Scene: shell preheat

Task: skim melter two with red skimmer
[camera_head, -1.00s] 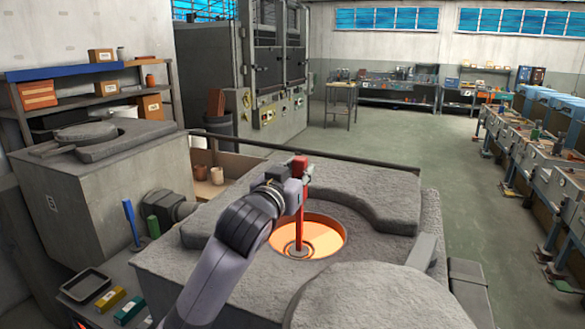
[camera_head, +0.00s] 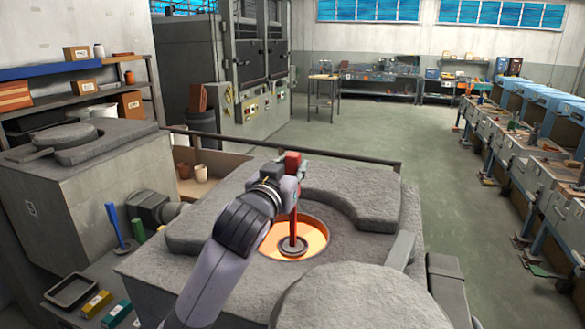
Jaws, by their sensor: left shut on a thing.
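The red skimmer (camera_head: 293,226) stands upright over the round opening of the near melter (camera_head: 155,265). Its dark round head rests at or just above the glowing orange melt (camera_head: 312,239); I cannot tell how deep it sits. My left gripper (camera_head: 294,178) is shut on the red skimmer near its top, and the wrist partly hides the grip. The melter's round grey lid (camera_head: 350,300) lies aside in front of the opening. My right gripper is not in view.
A second grey melter (camera_head: 75,180) with its lid on stands at the left. A blue-handled tool (camera_head: 114,226), a green-handled tool (camera_head: 138,230) and a black tray (camera_head: 72,289) are at lower left. A rail (camera_head: 280,147) runs behind the melter. Open floor (camera_head: 420,180) lies to the right.

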